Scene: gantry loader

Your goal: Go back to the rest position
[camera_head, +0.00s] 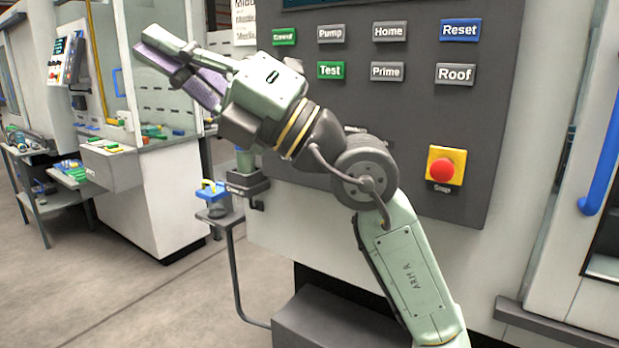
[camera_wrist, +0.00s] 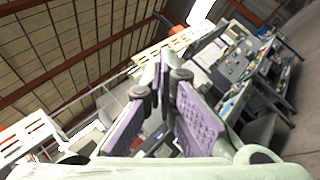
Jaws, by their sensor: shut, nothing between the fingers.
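My gripper (camera_head: 176,66) is raised at the upper left of the head view, pointing up and left, with its purple-padded fingers shut and nothing between them. In the wrist view the purple finger pads (camera_wrist: 163,80) come together at the tips, with the hall's roof and benches behind them. My arm rises from the lower right, in front of the dark control panel (camera_head: 520,110), and covers part of it.
The panel carries labelled buttons, among them Test (camera_head: 330,70), Reset (camera_head: 460,30) and a red stop button (camera_head: 442,169) on yellow. A small stand (camera_head: 222,217) with a blue item is below my gripper. Another machine (camera_head: 160,190) stands left; open floor (camera_head: 150,300) lies between.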

